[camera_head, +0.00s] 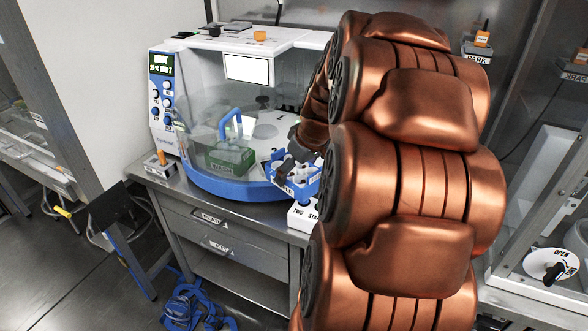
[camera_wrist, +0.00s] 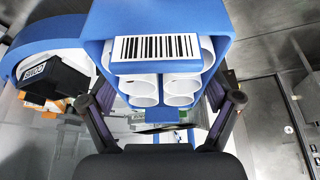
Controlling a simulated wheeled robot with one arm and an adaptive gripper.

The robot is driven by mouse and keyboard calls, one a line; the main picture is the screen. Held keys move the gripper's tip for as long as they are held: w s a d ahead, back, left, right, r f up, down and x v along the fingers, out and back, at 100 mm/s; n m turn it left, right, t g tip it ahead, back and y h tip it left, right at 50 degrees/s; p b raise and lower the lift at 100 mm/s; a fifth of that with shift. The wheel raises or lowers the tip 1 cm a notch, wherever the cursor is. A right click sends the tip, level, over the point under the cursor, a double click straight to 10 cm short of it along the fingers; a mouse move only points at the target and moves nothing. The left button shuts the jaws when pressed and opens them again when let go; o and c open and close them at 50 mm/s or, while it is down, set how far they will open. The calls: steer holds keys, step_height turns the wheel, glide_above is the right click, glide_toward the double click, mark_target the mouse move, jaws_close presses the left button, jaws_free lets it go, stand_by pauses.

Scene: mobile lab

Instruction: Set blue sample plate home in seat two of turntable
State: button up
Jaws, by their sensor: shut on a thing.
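The blue sample plate (camera_head: 298,188) is in my gripper (camera_head: 290,165), at the front right edge of the machine that houses the turntable (camera_head: 265,131). In the wrist view the plate (camera_wrist: 155,20) shows a barcode label and several white tubes, with dark fingers of my gripper (camera_wrist: 160,100) on both sides. The grey turntable is seen through a clear cover above a blue rim. A mark "2" shows on its right side, near my gripper; seat two itself is largely hidden. I cannot tell whether the plate touches the rim or anything below it.
A green block with a blue handle (camera_head: 230,157) sits inside on the left. A white box with "TWO" and "START" labels (camera_head: 301,217) stands below the plate. A switch with an orange top (camera_head: 160,163) is at the bench's left. My arm hides the right side.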

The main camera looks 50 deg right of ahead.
steer(key=w+d+r+n+g+y+p, duration=0.1)
steer(key=w+d+n+y+p, duration=0.3)
steer(key=w+d+n+p, duration=0.4)
steer(key=shift+w+d+r+n+g+p, duration=0.4)
steer(key=shift+w+n+g+p, duration=0.55)
steer(key=shift+w+n, duration=1.5)
steer(key=shift+s, duration=0.15)
steer(key=shift+f+t+b, duration=0.15)
steer(key=shift+t+b, duration=0.1)
steer(key=shift+b, duration=0.5)
steer(key=shift+f+b, duration=2.3)
steer(key=shift+f, duration=0.45)
steer(key=shift+b, duration=1.75)
steer(key=shift+f+b, duration=0.75)
steer(key=shift+f, duration=0.2)
